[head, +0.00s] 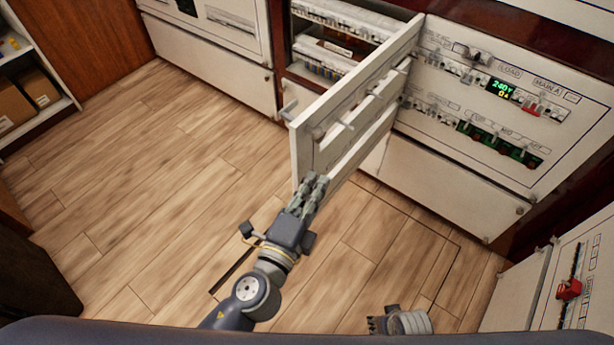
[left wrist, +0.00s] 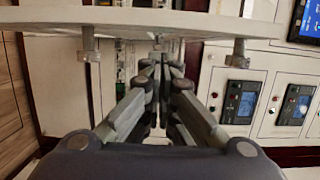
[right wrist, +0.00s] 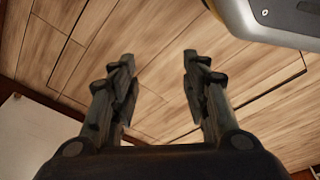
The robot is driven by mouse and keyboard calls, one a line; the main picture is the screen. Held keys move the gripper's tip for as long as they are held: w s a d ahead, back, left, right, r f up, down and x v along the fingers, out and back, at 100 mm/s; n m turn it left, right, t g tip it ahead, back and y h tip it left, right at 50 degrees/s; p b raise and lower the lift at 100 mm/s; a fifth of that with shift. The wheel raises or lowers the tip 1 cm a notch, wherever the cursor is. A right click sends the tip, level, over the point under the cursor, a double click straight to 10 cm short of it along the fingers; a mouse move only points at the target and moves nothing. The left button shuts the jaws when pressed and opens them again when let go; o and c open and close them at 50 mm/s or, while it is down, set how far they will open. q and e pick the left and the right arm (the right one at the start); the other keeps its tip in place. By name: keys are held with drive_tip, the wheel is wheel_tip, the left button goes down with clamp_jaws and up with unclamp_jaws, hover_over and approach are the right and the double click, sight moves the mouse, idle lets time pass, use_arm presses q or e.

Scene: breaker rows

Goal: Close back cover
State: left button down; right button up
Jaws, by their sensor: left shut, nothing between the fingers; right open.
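The cover (head: 303,150) is a white hinged panel with slots. It stands swung open, sticking out from the cabinet front, and its near edge faces the robot. In the left wrist view the cover (left wrist: 190,22) spans the top, with knobs on either side of the fingers. My left gripper (head: 318,183) is shut and empty, with its fingertips close by the cover's lower near part; I cannot tell if they touch. Its closed fingertips show in the left wrist view (left wrist: 161,62). My right gripper (right wrist: 158,70) is open and empty above the wooden floor, low in the head view (head: 378,325).
The open compartment (head: 335,50) behind the cover holds breaker rows. To its right is a panel (head: 480,95) with switches and a green display. A panel with a red switch (head: 569,289) stands at lower right, shelves (head: 30,85) at left. The floor (head: 150,190) is clear.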

use_arm(q)
drive_tip(key=shift+w+a, duration=0.5)
drive_tip(key=shift+a, duration=0.25)
drive_tip(key=shift+a, duration=0.1)
